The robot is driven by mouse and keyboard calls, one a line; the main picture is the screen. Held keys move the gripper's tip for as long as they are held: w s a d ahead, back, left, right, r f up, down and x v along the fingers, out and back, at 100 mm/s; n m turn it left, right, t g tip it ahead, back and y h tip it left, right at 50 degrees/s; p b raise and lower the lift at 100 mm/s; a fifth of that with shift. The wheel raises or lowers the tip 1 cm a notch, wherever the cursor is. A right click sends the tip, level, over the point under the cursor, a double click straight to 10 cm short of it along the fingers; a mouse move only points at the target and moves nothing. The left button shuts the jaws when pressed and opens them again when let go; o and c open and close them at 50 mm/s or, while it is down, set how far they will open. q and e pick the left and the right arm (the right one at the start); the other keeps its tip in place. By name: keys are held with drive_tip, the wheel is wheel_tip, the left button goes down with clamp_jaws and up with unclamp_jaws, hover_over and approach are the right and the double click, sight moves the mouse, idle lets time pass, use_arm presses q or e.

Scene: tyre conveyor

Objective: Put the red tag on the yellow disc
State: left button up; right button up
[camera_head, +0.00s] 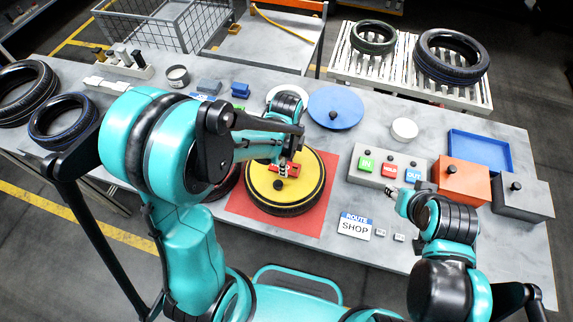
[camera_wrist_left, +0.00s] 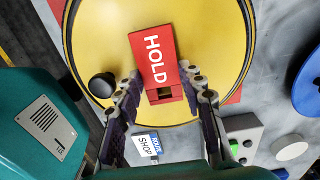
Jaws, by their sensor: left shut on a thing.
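The yellow disc (camera_head: 262,200) lies on a black tyre on a red mat, with a black knob on it; it fills the top of the left wrist view (camera_wrist_left: 110,35). The red tag (camera_wrist_left: 152,55), marked HOLD, is between the fingers of my left gripper (camera_wrist_left: 162,86), which is shut on its near end. My left gripper (camera_head: 287,168) is over the disc in the head view and partly covers the tag. I cannot tell whether the tag touches the disc. My right gripper (camera_head: 396,194) is near the button box, its fingers too small to read.
The button box (camera_head: 356,178), an orange box (camera_head: 462,184) and a dark box (camera_head: 523,200) stand at the right. A blue disc (camera_head: 336,107) and a white disc (camera_head: 404,128) lie behind. A ROUTE SHOP card (camera_head: 355,227) is at the front. Tyres (camera_head: 62,120) lie at the left.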

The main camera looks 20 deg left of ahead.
use_arm(q)
drive_tip(key=shift+f, duration=0.2)
drive_tip(key=shift+f, duration=0.2)
drive_tip(key=o, duration=1)
drive_tip(key=shift+r, duration=0.1)
